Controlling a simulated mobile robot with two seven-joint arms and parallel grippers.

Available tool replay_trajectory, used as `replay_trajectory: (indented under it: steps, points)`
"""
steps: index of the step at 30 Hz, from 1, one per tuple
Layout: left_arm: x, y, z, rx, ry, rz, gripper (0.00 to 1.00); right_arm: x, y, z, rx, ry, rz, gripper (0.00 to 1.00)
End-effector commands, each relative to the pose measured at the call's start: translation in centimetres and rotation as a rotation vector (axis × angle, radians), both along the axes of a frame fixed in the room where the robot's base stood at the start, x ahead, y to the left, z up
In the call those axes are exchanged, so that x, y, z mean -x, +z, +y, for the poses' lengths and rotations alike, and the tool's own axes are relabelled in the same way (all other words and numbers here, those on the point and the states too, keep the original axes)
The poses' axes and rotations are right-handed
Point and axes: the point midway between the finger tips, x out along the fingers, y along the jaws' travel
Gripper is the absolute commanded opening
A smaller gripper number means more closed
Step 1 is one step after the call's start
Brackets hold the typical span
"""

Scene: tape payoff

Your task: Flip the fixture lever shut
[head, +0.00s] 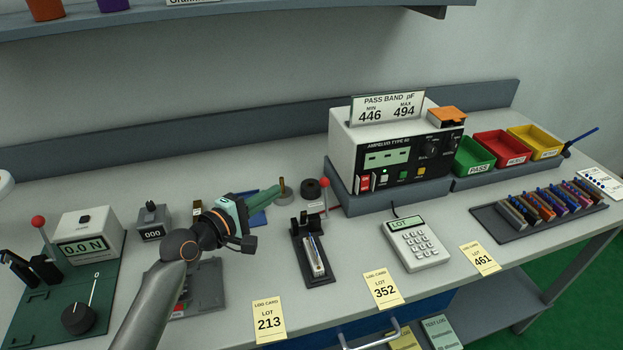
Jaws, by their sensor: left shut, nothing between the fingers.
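A black fixture (306,262) sits on the bench at the middle, with a pale strip-like part (314,258) lying in it. A lever with a red ball knob (324,183) stands upright at the back of this fixture. My left gripper (280,191) reaches in from the lower left, its green fingers shut and empty. Its tips are left of the red knob and apart from it in the picture. A second red-knobbed lever (40,224) stands upright on the green-plated force tester (55,290) at the far left. My right gripper is not in view.
A meter (395,140) stands behind and right of the fixture. A calculator (417,244) and yellow lot cards (269,318) lie to the right and front. Dark round pieces (311,189) stand near my fingertips. My left arm covers part of a grey device (205,287).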

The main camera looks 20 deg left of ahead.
Motion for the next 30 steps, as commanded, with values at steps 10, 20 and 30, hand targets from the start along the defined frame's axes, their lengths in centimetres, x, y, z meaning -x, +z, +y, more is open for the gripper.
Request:
replay_trajectory:
  steps: [10, 20, 30]
  points:
    - [-2.5, -0.3, -0.9, 0.001, -0.001, -0.001, 0.0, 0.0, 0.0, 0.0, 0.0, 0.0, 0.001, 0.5]
    - [-8.2, -1.3, -2.9, 0.001, -0.001, -0.001, 0.0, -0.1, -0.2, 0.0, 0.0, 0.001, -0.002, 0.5]
    - [-7.4, -0.5, -5.9, 0.001, -0.001, 0.0, 0.0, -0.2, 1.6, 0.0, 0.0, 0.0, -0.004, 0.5]
